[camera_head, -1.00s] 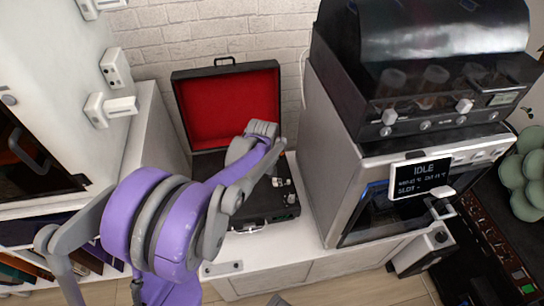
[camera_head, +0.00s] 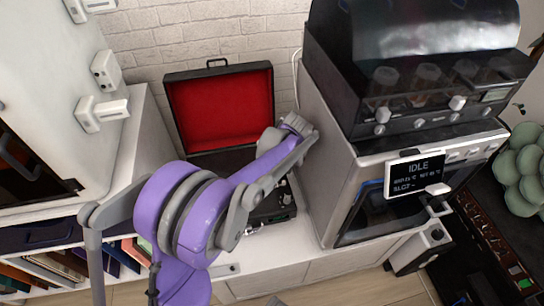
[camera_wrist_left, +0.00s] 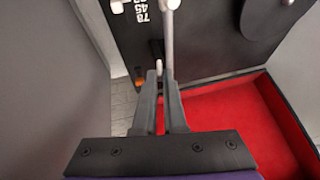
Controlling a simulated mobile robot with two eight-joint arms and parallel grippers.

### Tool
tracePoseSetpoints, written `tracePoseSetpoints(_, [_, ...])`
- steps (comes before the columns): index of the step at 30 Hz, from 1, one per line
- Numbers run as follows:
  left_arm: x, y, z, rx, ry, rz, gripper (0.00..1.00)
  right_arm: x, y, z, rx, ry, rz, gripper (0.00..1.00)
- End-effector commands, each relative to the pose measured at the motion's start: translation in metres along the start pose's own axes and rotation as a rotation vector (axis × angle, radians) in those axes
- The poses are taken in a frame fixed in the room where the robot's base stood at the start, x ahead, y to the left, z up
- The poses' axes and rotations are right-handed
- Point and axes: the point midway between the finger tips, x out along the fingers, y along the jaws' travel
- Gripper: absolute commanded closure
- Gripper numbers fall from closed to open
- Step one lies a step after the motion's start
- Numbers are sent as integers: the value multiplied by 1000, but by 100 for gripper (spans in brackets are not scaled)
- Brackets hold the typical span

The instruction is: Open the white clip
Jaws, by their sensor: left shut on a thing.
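The black record player (camera_head: 272,212) stands on the white counter with its red-lined lid (camera_head: 222,108) raised. Its dark deck fills the top of the left wrist view (camera_wrist_left: 225,40), with a pale grey tonearm (camera_wrist_left: 168,35) running down towards my fingers. My left gripper (camera_wrist_left: 160,82) is over the deck, its two dark fingers close together around a small pale piece, which looks like the white clip (camera_wrist_left: 159,50). The fingers hide most of it. In the head view my own wrist covers the fingers and the clip. My right gripper is not in view.
A grey oven-like machine (camera_head: 345,160) with an IDLE display (camera_head: 416,174) stands close to the right of the record player. A white cabinet (camera_head: 60,100) with white handles is at the left. The counter front (camera_head: 290,240) has bare room.

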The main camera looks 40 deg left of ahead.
Motion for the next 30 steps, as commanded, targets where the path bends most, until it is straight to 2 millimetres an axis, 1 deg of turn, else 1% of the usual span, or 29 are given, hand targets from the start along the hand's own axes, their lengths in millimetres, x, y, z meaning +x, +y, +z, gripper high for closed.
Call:
tracePoseSetpoints(6, [0, 0, 0, 0, -1, 1, 100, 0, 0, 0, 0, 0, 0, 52])
tracePoseSetpoints(7, [0, 0, 0, 0, -1, 1, 86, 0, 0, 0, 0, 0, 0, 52])
tracePoseSetpoints(11, [0, 0, 0, 0, -1, 1, 63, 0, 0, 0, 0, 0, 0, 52])
tracePoseSetpoints(12, [0, 0, 0, 0, -1, 1, 61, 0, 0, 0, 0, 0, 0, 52])
tracePoseSetpoints(20, [-1, 0, 0, 0, -1, 1, 61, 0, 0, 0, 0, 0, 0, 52])
tracePoseSetpoints(23, [-7, 0, 0, 0, 0, 1, 61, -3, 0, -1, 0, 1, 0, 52])
tracePoseSetpoints(26, [-22, 0, 0, 0, 0, 2, 61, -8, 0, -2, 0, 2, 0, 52])
tracePoseSetpoints(30, [-52, -1, 0, 2, 0, 2, 61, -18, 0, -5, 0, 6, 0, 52])
